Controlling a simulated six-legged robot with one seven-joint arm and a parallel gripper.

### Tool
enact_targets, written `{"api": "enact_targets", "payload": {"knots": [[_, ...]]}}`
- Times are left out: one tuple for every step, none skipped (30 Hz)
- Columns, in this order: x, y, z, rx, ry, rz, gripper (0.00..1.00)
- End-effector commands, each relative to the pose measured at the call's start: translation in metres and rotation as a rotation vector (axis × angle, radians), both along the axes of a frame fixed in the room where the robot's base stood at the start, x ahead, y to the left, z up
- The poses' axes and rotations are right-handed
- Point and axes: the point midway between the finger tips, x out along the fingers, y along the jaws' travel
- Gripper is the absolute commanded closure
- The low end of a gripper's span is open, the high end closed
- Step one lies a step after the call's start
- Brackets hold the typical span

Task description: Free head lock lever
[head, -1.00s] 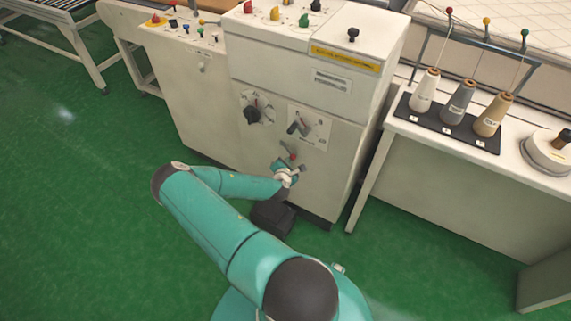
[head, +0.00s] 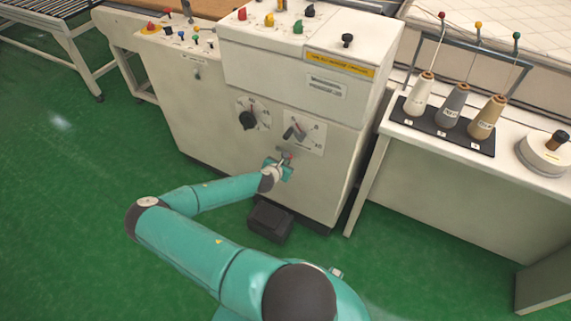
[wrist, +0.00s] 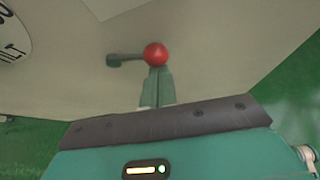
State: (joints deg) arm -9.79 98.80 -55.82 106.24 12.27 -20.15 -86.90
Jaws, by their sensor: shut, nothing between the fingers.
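A small lever with a red ball knob (wrist: 155,54) is on the front panel of the cream machine, and I take it for the head lock lever. In the wrist view its dark grey-green arm runs left from the ball to a rounded end. In the head view the red knob (head: 289,156) is tiny and my gripper hides most of the lever. My gripper (wrist: 157,72) is shut and empty, its fingertips just below the red ball in the wrist view. I cannot tell whether they touch it. My gripper also shows in the head view (head: 284,164), close to the panel.
Above the lever are a black dial (head: 248,120) and a second lever on a white plate (head: 303,133). A black box (head: 270,222) sits on the floor below. A table (head: 400,124) with thread cones stands right. Green floor (head: 70,190) is clear at left.

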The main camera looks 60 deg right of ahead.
Motion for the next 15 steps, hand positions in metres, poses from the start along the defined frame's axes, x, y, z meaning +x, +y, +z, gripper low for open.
{"api": "enact_targets", "payload": {"knots": [[0.0001,0.0000,0.0001,0.000,0.001,0.001,1.00],[0.0001,0.0000,0.0000,0.000,0.001,0.001,1.00],[0.0001,0.0000,0.0000,0.000,0.001,0.001,1.00],[0.0001,0.0000,0.0000,0.000,0.001,0.001,1.00],[0.0001,0.0000,0.0000,0.000,0.000,0.000,1.00],[0.0001,0.0000,0.0000,0.000,0.000,0.000,1.00],[0.0001,0.0000,0.0000,0.000,0.000,0.000,1.00],[0.0001,0.0000,0.0000,0.000,0.000,0.000,1.00],[0.0001,0.0000,0.0000,0.000,0.000,0.000,1.00],[0.0001,-0.0001,0.0000,0.000,0.000,0.000,1.00],[0.0001,0.0000,-0.0002,0.000,0.000,0.000,1.00],[0.0001,0.0002,-0.0008,0.000,0.000,0.000,1.00],[0.0001,0.0003,-0.0018,0.000,0.000,0.000,1.00],[0.0001,0.0005,-0.0030,0.000,0.001,0.001,1.00],[0.0001,0.0008,-0.0053,0.000,0.001,0.000,1.00]]}}
